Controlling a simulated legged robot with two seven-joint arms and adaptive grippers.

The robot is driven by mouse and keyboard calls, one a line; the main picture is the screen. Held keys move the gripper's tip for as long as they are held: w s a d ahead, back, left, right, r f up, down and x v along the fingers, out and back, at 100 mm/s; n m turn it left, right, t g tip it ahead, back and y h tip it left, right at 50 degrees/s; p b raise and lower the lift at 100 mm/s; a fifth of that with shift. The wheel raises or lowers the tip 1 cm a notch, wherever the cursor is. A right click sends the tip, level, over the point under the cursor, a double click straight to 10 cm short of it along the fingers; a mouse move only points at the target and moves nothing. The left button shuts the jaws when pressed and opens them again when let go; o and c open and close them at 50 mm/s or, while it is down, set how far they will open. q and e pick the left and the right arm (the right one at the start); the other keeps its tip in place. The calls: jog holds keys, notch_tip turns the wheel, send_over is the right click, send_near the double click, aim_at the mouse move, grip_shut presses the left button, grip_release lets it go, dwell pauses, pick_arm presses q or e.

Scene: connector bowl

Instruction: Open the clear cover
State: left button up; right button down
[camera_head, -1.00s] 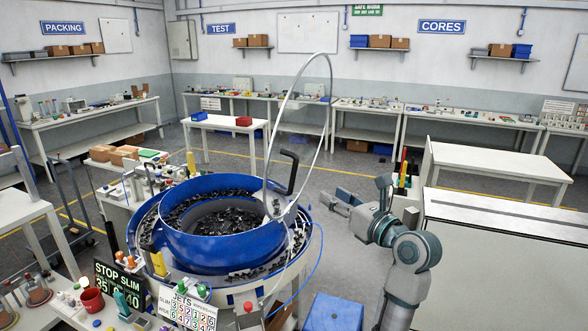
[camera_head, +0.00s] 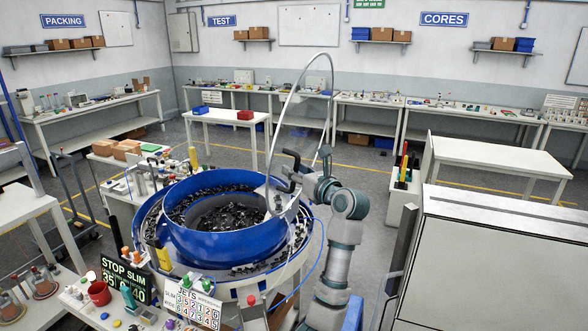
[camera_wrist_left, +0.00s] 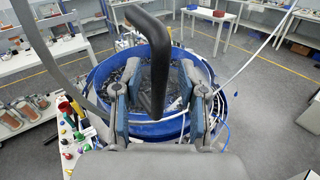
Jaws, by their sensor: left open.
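The clear cover, a see-through disc with a thin pale rim (camera_head: 330,100), stands steeply raised at the right side of the blue bowl (camera_head: 205,240). Its black handle (camera_head: 293,160) sticks out from it. In the left wrist view the bent handle (camera_wrist_left: 153,60) runs down between the two fingers. My left gripper (camera_head: 294,182) is open around the handle, with a gap visible on both sides. It also shows in the left wrist view (camera_wrist_left: 157,92). Contact with the handle is not visible. My right gripper is not in view.
The bowl holds many small dark connectors (camera_head: 230,216). A thin blue hose (camera_head: 318,250) hangs to its right. A pale cabinet (camera_head: 500,265) stands on the right.

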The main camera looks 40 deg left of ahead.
aim_at(282, 162)
pick_arm(q)
jog(key=shift+w+d+r, duration=0.1)
jog(key=shift+d+r, duration=0.05)
jog(key=shift+d, duration=0.15)
jog(key=shift+a, duration=0.55)
grip_shut()
jog(key=shift+a+f, duration=0.15)
jog(key=shift+f, duration=0.05)
jog(key=shift+s+a+r+p, duration=0.2)
jog(key=shift+r+p, duration=0.05)
jog(key=shift+p, duration=0.1)
jog(key=a, duration=0.1)
jog(key=a+r+h+p, duration=0.1)
jog(key=s+a+n+p, duration=0.1)
jog(key=shift+a+r+h, duration=0.1)
jog(key=shift+r+h, duration=0.05)
jog(key=shift+h, duration=0.15)
jog(key=shift+s+a+g, duration=0.2)
jog(key=shift+a+g, duration=0.1)
jog(key=shift+a, duration=0.25)
grip_release()
jog(key=shift+w+d+f, duration=0.1)
jog(key=shift+f, duration=0.1)
